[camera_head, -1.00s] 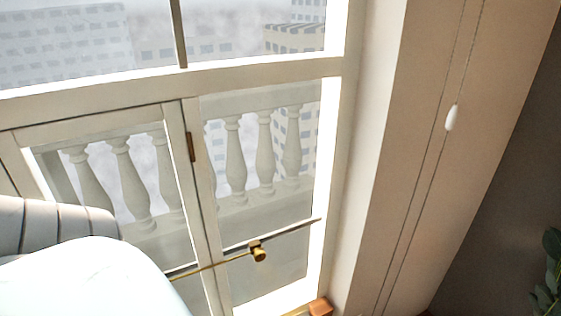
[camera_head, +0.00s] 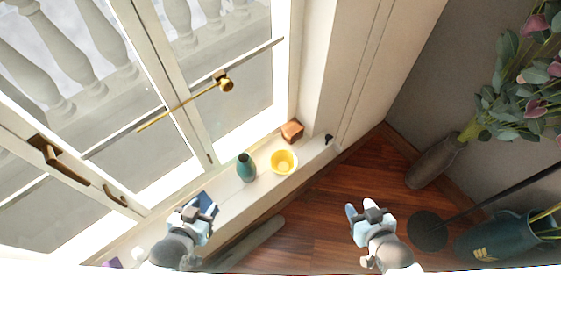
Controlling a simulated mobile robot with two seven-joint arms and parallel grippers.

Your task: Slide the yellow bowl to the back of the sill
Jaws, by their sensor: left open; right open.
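The yellow bowl (camera_head: 283,162) stands upright on the white window sill (camera_head: 232,208), near the sill's right end. My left gripper (camera_head: 198,207) is open over the left part of the sill, to the left of the bowl and apart from it. A dark blue object (camera_head: 207,203) shows beside its fingers; whether they touch it I cannot tell. My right gripper (camera_head: 368,208) is open and empty above the wooden floor, below and right of the bowl.
A teal vase (camera_head: 246,168) stands just left of the bowl. An orange-brown block (camera_head: 292,131) sits behind it near the window frame. A grey flower vase (camera_head: 435,161) and a teal pot (camera_head: 497,237) stand at right.

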